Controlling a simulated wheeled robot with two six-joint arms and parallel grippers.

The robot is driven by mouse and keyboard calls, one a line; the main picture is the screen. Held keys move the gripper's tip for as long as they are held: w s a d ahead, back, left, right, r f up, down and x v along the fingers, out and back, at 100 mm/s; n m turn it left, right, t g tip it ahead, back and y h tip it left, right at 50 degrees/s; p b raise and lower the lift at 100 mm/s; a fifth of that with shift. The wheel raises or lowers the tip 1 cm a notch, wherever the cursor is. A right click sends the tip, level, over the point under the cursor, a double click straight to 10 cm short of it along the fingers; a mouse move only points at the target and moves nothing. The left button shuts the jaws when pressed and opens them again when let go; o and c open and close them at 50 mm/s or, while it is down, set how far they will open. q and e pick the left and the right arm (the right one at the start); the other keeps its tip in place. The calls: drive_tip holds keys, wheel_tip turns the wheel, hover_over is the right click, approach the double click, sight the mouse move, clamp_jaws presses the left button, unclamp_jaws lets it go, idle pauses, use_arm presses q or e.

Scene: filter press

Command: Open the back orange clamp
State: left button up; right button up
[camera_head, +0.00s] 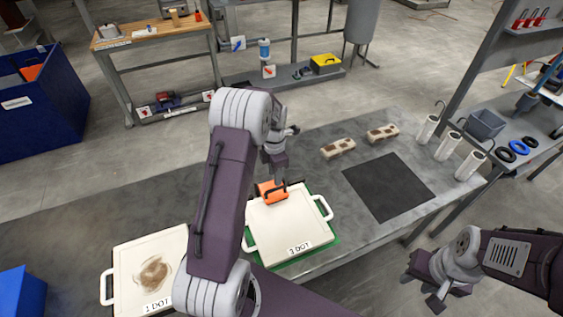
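The orange clamp (268,192) sits at the back edge of a white plate (287,222) with side handles, lying over a green layer. The clamp's dark handle shows at its right. My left gripper (279,178) reaches down right behind and over the clamp; its fingertips are small and partly hidden, so I cannot tell whether they touch or grip the handle. My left arm's links hide part of the plate's left side. My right gripper (421,290) is at the lower right, away from the plate, with its fingers apart and empty.
A second white plate (122,262) with a brown stain lies at the left. A black mat (390,186), two stained pale blocks (338,148) and several white cylinders (447,146) are at the right on the grey table. Blue bins stand at the left.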

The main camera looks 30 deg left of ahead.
sight(275, 189)
use_arm(q)
drive_tip(key=shift+s+d, duration=0.15)
drive_tip(key=shift+s, duration=0.15)
wheel_tip(275, 189, down, 8)
drive_tip(key=b, duration=0.6)
drive_tip(key=shift+w+b, duration=0.15)
drive_tip(key=shift+b, duration=0.15)
drive_tip(key=shift+f, duration=0.5)
drive_tip(key=shift+r, duration=0.1)
clamp_jaws()
drive_tip(key=shift+r, duration=0.1)
